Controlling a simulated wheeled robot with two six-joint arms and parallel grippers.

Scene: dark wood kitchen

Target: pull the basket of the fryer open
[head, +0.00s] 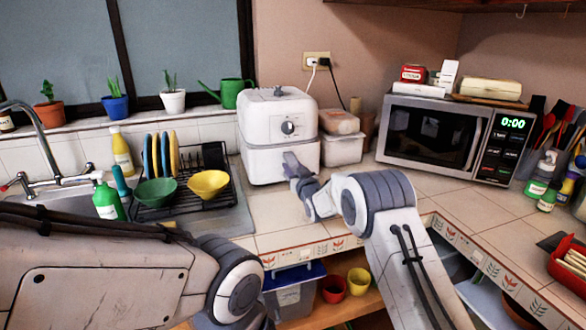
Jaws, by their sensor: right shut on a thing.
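The white fryer (279,112) stands upright on the tiled counter, with a round dial on its front. Its basket (262,168) is the lower front section, below a dark seam, and looks flush or nearly flush with the body. My right gripper (291,161) is at the front of the basket and shut on its handle; the gripper hides most of the handle. My left arm crosses the lower left, but its gripper is out of view.
A dish rack (190,205) with plates and bowls stands left of the fryer. Stacked food containers (341,140) and a microwave (450,137) stand to the right. The counter (276,212) in front of the fryer is clear.

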